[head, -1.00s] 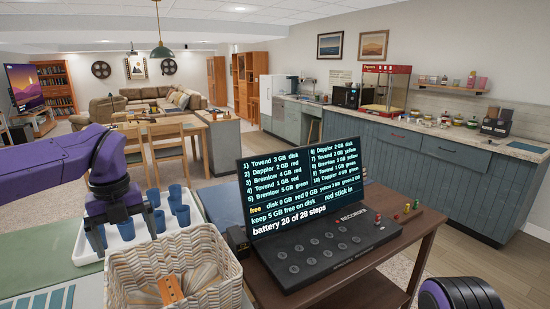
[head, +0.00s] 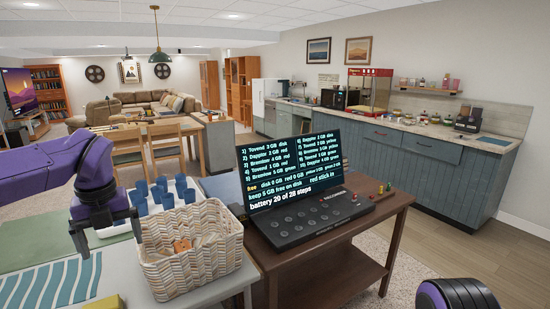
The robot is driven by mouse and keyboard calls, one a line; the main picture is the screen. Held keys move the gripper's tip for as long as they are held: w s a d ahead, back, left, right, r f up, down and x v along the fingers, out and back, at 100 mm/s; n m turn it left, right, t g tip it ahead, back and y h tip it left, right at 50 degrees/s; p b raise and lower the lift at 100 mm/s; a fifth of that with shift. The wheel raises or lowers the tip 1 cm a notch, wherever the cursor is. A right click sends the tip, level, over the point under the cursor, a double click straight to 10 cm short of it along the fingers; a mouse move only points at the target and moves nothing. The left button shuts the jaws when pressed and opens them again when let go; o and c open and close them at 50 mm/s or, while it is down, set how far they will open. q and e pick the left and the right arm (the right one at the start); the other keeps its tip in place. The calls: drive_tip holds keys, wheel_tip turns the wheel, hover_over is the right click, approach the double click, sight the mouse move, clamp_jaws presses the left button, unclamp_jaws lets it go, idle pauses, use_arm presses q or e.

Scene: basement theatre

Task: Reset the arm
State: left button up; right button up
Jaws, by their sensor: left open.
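My left gripper (head: 109,238) is at the end of the purple arm coming in from the left.
Several blue cups (head: 158,193) stand on the tray. An orange-brown item (head: 182,245) lies in the basket. Floor (head: 440,245) is open at the right.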

use_arm(q)
drive_tip(key=w+a+f+m+t+y, duration=0.3)
drive_tip(key=a+f+m+y, duration=0.2)
drive_tip(key=f+m+y, duration=0.4)
drive_tip(key=s+d+f+m+t+h, duration=0.1)
drive_tip(key=s+d+f+m+t, duration=0.1)
drive_tip(key=f+m, duration=0.65)
drive_tip(key=s+d+f+m+t+h, duration=0.1)
drive_tip(key=s+d+f+m+t, duration=0.1)
drive_tip(key=f+m, duration=0.65)
drive_tip(key=s+d+f+m+g+h, duration=0.1)
drive_tip(key=s+f+m, duration=0.2)
drive_tip(key=s+f, duration=0.3)
drive_tip(key=s+d+f+m+g+h+b, duration=0.1)
drive_tip(key=s+d+f+m+g, duration=0.1)
drive_tip(key=s+f, duration=0.5)
drive_tip(key=s+d+f+m+g+h, duration=0.1)
drive_tip(key=s+f+m, duration=0.3)
drive_tip(key=s, duration=1.2)
wheel_tip(320, 180, down, 3)
drive_tip(key=shift+s+d+f+m+g+h+b, duration=0.2)
drive_tip(key=shift+s+d+m+g+h+b, duration=0.15)
drive_tip(key=shift+h, duration=0.25)
use_arm(e)
drive_tip(key=shift+w+f, duration=0.2)
drive_tip(key=shift+f, duration=0.3)
drive_tip(key=shift+w+f, duration=0.15)
drive_tip(key=shift+f, duration=0.3)
use_arm(q)
drive_tip(key=shift+w, duration=0.2)
